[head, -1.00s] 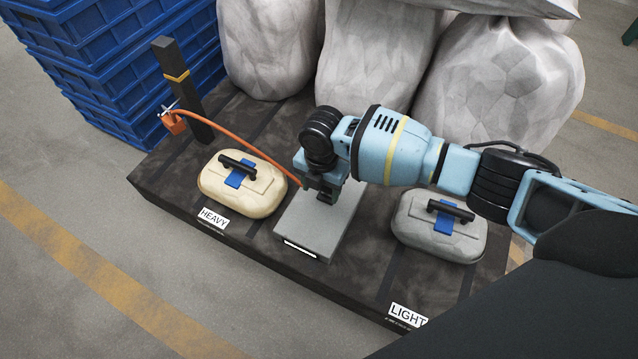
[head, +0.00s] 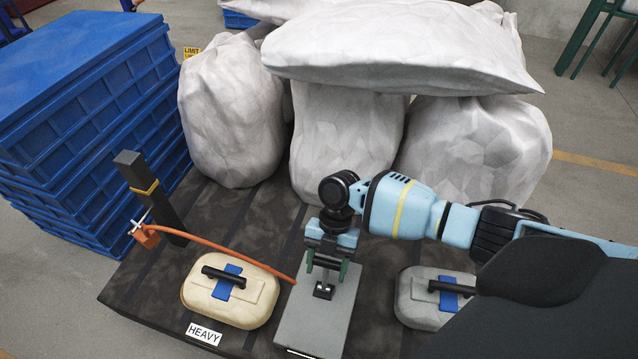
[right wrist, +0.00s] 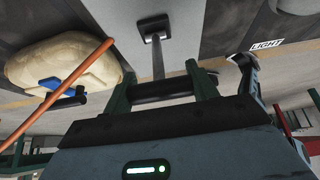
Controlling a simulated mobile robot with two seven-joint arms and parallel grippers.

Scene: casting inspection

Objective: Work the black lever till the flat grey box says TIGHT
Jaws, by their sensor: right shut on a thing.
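The flat grey box (head: 315,318) lies on the dark platform at the lower middle of the head view. Its front edge is nearly cut off, and I cannot read any word on it. The black lever (head: 323,291) stands on top of the box. In the right wrist view its black crossbar (right wrist: 162,90) lies between the two green fingers, with a stem leading to a small square foot. My right gripper (head: 327,262) is shut on this lever from above. My left gripper is not in view.
A cream case (head: 250,305) by the HEAVY label (head: 204,334) is left of the box; a grey case (head: 415,305) is right. An orange hose (head: 215,247) runs from a dark post (head: 150,200) toward the box. White sacks (head: 350,140) and blue crates (head: 90,110) stand behind.

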